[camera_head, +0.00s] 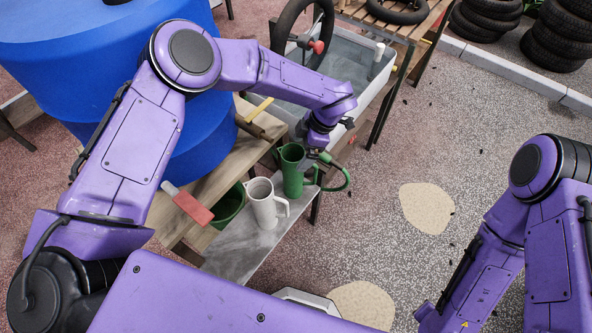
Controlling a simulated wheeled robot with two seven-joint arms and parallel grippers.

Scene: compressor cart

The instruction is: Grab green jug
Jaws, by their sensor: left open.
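The green jug (290,172) stands upright on a small grey-topped bench (238,256), its curved green handle sticking out to the right. My left gripper (318,156) is open at the jug's upper right, close above the handle. It hides part of the jug's rim and the top of the handle. I cannot tell whether the fingers touch the jug. My right arm shows at the right edge, but its gripper is out of view.
A white jug (263,203) stands close to the green jug's left. A large blue barrel (60,70) and a grey water trough (345,62) stand behind. Open ground lies right.

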